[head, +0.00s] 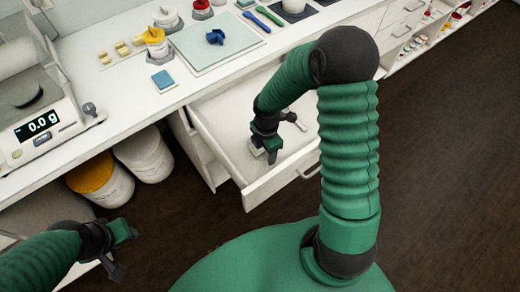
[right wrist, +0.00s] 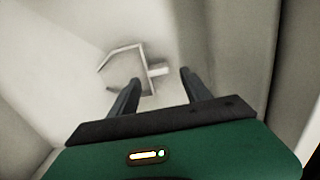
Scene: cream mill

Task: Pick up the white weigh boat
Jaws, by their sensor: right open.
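The white weigh boat (right wrist: 126,67) lies on the floor of the open white drawer, a pale angular outline with a short tab on its right side in the right wrist view. My right gripper (right wrist: 160,80) is open above it, with the tab between the two fingers in that picture; I cannot tell whether they touch it. In the head view my right gripper (head: 287,142) reaches down into the drawer (head: 262,190), and the boat is mostly hidden or too pale to make out. My left gripper (head: 122,252) hangs open and empty at the lower left.
The drawer's walls stand close around my right gripper. Two buckets (head: 145,155) stand under the counter. The dark floor at right is clear.

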